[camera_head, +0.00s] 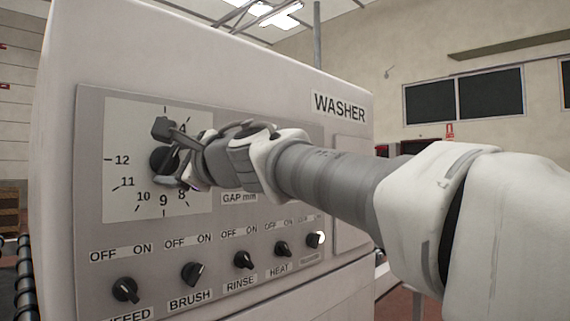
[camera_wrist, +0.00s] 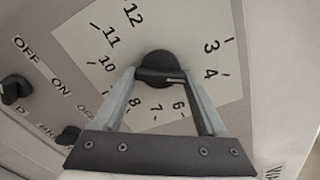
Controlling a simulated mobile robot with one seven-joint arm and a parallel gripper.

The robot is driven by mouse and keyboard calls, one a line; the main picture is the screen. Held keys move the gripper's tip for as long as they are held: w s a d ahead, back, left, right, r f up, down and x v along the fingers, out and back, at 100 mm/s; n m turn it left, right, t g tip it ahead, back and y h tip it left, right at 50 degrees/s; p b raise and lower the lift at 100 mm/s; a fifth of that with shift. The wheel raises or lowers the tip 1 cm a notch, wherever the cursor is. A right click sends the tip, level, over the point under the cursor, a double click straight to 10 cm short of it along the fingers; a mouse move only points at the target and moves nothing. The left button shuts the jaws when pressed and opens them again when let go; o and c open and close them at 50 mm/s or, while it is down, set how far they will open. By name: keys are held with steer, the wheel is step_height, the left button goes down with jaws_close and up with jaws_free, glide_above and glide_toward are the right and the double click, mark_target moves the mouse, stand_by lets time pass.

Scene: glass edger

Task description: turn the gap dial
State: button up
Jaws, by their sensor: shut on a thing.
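The gap dial (camera_head: 158,161) is a round black knob with a raised grip bar, in the middle of a pale numbered plate (camera_head: 118,207) on the washer's front. It also shows in the wrist view (camera_wrist: 157,62), where a pale mark lies on the right part of its bar, toward the right finger. My gripper (camera_head: 175,156) reaches in from the right and is shut on the dial. In the wrist view its fingers (camera_wrist: 162,80) stand on both sides of the bar. The arm and gripper hide the dial's right side and several numbers in the head view.
The space in front of the panel's lower part looks clear.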

steer(key=o, duration=1.3)
steer(key=shift+d, duration=0.1)
steer(key=b+v, duration=0.1)
steer(key=v, duration=1.6)
steer(key=shift+d, duration=0.15)
